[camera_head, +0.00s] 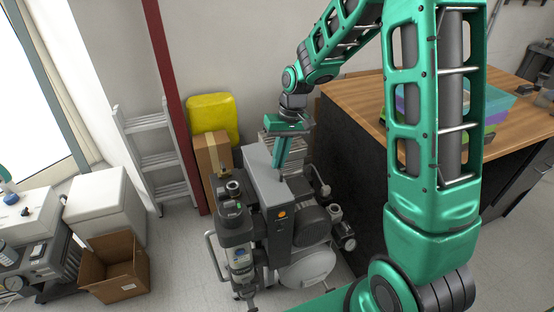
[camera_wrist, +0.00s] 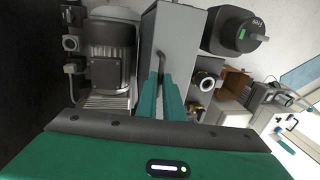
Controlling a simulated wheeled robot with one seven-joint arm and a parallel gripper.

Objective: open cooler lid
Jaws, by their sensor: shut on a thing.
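A tall grey housing (camera_head: 265,180) stands in the middle of the compressor unit, its flat top closed. In the wrist view, the grey top (camera_wrist: 178,35) has a thin dark bar handle (camera_wrist: 161,60) that runs down between my fingers. My gripper (camera_head: 280,172) points down over the housing; in the wrist view its green fingers (camera_wrist: 163,82) are shut on the handle. The fingers hide the handle's lower end. No part is labelled as the cooler, so I cannot tell for certain which lid is meant.
A black motor (camera_wrist: 110,50) and a dark canister (camera_head: 233,215) flank the housing closely. A wooden-topped counter (camera_head: 350,95) stands to the right. A white lidded box (camera_head: 100,195), an open cardboard box (camera_head: 115,268) and a ladder (camera_head: 157,160) are left. Some floor is clear between.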

